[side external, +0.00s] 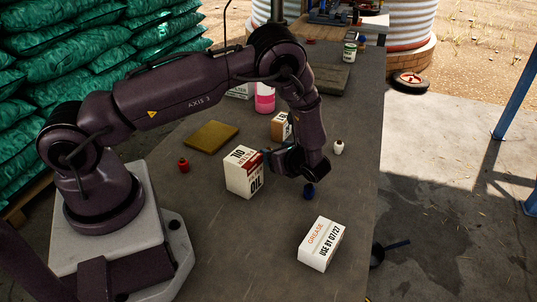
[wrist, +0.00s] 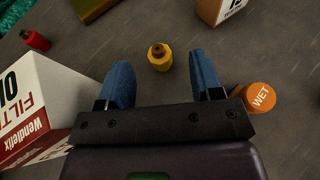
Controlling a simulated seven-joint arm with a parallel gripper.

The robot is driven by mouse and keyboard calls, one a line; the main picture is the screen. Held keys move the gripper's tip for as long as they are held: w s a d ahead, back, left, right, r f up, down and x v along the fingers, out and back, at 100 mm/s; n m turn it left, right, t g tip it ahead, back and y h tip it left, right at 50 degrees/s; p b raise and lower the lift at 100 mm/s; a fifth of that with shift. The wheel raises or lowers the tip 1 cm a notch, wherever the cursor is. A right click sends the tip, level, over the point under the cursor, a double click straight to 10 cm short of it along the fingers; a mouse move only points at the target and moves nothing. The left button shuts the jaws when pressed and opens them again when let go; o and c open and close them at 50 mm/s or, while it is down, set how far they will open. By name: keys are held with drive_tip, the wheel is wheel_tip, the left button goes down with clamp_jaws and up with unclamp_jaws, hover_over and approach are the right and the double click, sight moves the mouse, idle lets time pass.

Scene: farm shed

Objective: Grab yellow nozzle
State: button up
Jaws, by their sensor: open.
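The yellow nozzle (wrist: 160,57) stands on the dark tabletop, in the upper middle of the wrist view. I cannot make it out in the side view, where my arm's end covers that area. My gripper (wrist: 159,70) is open and empty, its two blue fingers pointing toward the nozzle. In the wrist picture the nozzle lies between the lines of the fingers, close to their tips. I cannot tell how high the fingers are above it. In the side view my gripper (side external: 285,162) is low beside the oil filter box (side external: 240,178).
The oil filter box (wrist: 38,105) is close left of my fingers; an orange cap marked WET (wrist: 260,97) is close right. A red nozzle (side external: 183,165), olive slab (side external: 212,136), cardboard box (side external: 281,127), white nozzle (side external: 338,147) and grease box (side external: 321,244) stand around.

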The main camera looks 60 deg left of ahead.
sight(269, 149)
drive_tip(key=shift+x, duration=3.05)
drive_tip(key=shift+s+r, duration=0.1)
drive_tip(key=c, duration=1)
